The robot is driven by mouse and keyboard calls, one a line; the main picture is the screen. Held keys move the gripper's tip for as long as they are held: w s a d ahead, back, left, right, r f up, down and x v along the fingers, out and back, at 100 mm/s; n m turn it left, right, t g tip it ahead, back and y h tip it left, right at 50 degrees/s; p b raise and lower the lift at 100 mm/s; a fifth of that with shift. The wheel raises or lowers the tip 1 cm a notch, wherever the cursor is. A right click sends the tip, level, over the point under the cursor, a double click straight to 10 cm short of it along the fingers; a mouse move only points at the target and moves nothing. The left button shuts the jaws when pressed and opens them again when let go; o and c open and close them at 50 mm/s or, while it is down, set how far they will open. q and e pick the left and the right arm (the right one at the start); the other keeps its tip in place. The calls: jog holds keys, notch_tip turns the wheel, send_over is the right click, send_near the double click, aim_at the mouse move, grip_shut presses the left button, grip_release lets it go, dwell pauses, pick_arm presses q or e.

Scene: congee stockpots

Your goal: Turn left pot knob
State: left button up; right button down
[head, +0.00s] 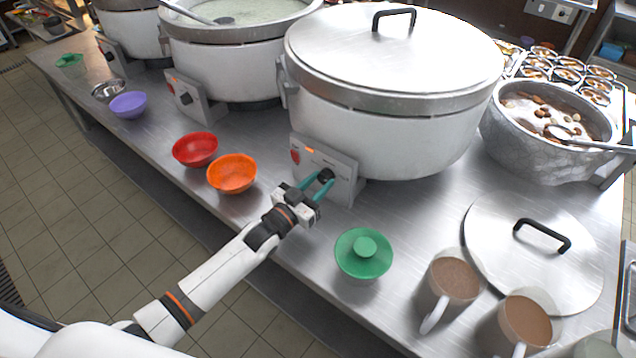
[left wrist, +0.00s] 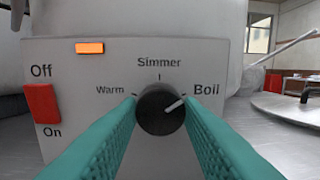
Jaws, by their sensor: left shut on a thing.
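The closed stockpot (head: 390,130) has a control panel (head: 340,178) on its front with a black knob (head: 326,175). My left gripper (head: 318,186) is shut on this knob, its teal fingers on either side of it. In the left wrist view the knob (left wrist: 160,109) sits between the fingertips, and its white mark points up and right, close to "Boil". "Warm", "Simmer" and "Boil" are printed around it. A red On/Off switch (left wrist: 42,104) is left of it, and the orange lamp (left wrist: 89,48) is lit. My right gripper does not show.
Orange (head: 232,173) and red bowls (head: 195,149) stand left of my gripper. A green lidded container (head: 363,254) and mugs (head: 452,280) stand to its right. Another pot (head: 235,70) with a panel and ladle is at the left. A loose lid (head: 535,255) lies at right.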

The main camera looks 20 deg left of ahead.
pick_arm(q)
jog(key=shift+m, duration=1.4)
jog(key=o, duration=1)
jog(key=b+v, duration=0.1)
jog(key=v, duration=0.9)
jog(key=shift+s+a, duration=0.2)
jog(key=shift+s, duration=0.1)
jog(key=shift+s+a+r, duration=0.15)
jog(key=shift+s+a, duration=0.1)
jog(key=shift+s, duration=0.35)
